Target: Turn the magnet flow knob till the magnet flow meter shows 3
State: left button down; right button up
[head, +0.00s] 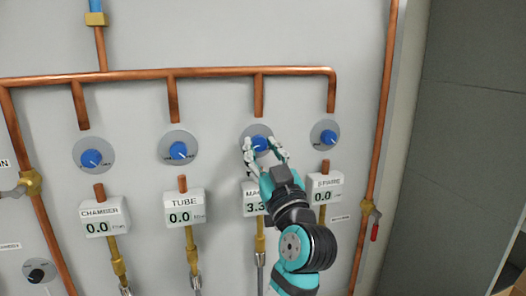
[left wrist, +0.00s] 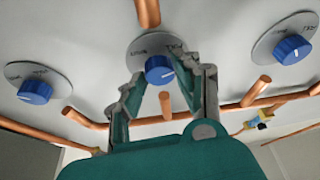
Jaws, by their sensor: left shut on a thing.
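The blue magnet flow knob (head: 259,143) sits on a round grey dial plate above the magnet flow meter (head: 250,198). That white meter reads 3.3, with its right part hidden behind my left arm. My left gripper (head: 263,148) has one finger on each side of the knob and is shut on it. My right gripper is not in view.
The chamber knob (head: 91,158) and tube knob (head: 178,150) are to the left, the spare knob (head: 325,137) close on the right. Chamber (head: 103,217), tube (head: 184,207) and spare (head: 325,189) meters read 0.0. A copper pipe (head: 215,73) runs above the knobs.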

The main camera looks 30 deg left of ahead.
pick_arm(q)
jog(key=shift+m+t, duration=0.3)
jog(key=shift+m, duration=0.4)
jog(key=m+t+h+p, duration=0.1)
jog(key=m, duration=0.1)
jog(key=shift+s+a+r+m, duration=0.1)
jog(key=shift+m, duration=0.2)
jog(key=shift+m+t+h, duration=0.4)
jog(key=shift+m+h, duration=0.1)
jog(key=shift+m, duration=0.3)
jog(key=c, duration=0.9)
grip_release()
jog(key=shift+c, duration=0.2)
jog(key=shift+r, duration=0.15)
notch_tip(320, 180, up, 10)
jog(key=shift+f, duration=0.25)
jog(key=shift+f, duration=0.1)
